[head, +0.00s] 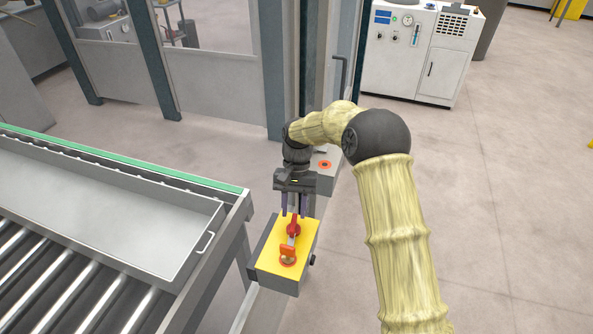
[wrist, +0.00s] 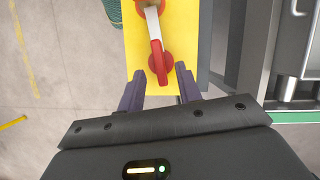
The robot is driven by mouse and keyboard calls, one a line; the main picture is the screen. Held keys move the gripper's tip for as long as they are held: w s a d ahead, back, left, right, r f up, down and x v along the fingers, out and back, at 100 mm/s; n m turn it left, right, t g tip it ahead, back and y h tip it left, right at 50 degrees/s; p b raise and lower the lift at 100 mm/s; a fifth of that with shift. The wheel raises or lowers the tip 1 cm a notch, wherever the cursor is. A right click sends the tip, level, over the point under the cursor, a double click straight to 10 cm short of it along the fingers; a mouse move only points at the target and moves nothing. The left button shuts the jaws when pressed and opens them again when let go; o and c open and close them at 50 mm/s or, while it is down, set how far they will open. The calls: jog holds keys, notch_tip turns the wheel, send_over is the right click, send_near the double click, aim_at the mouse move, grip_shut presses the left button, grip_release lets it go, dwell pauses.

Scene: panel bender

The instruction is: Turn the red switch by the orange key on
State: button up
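A grey box with a yellow face (head: 305,240) stands on a post next to the conveyor. The red switch (head: 293,230) is on this face, with a light grey and red handle pointing towards the orange key (head: 287,252) at the near end. In the wrist view the red switch (wrist: 160,62) lies just ahead of the fingertips, roughly centred between them, and the yellow face (wrist: 183,25) shows around it. My gripper (head: 294,211) is open and empty, its two dark purple fingers apart. It also shows in the wrist view (wrist: 160,75). I cannot tell whether it touches the switch.
A roller conveyor (head: 60,290) with a grey metal tray (head: 110,205) is at the left. A grey box with an orange-red button (head: 325,165) stands behind the gripper, beside the machine frame (head: 273,70). A white cabinet (head: 415,55) is at the back. Floor at the right is clear.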

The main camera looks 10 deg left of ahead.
jog(key=b+v, duration=0.2)
jog(key=v, duration=1.2)
jog(key=shift+d, duration=0.15)
jog(key=shift+w, duration=0.1)
jog(key=s+d+f+t, duration=0.2)
jog(key=s+d, duration=0.2)
jog(key=d, duration=0.3)
jog(key=s+d+f+t, duration=0.2)
jog(key=s+d, duration=0.2)
jog(key=d, duration=0.3)
jog(key=s+d+f+t, duration=0.1)
jog(key=s+d+f, duration=0.1)
jog(key=s+d, duration=0.2)
jog(key=s+d+f+t+b, duration=0.1)
jog(key=s+d, duration=0.4)
jog(key=s, duration=0.6)
jog(key=shift+d+f+t, duration=0.25)
jog(key=shift+f+t, duration=0.25)
jog(key=shift+f, duration=0.1)
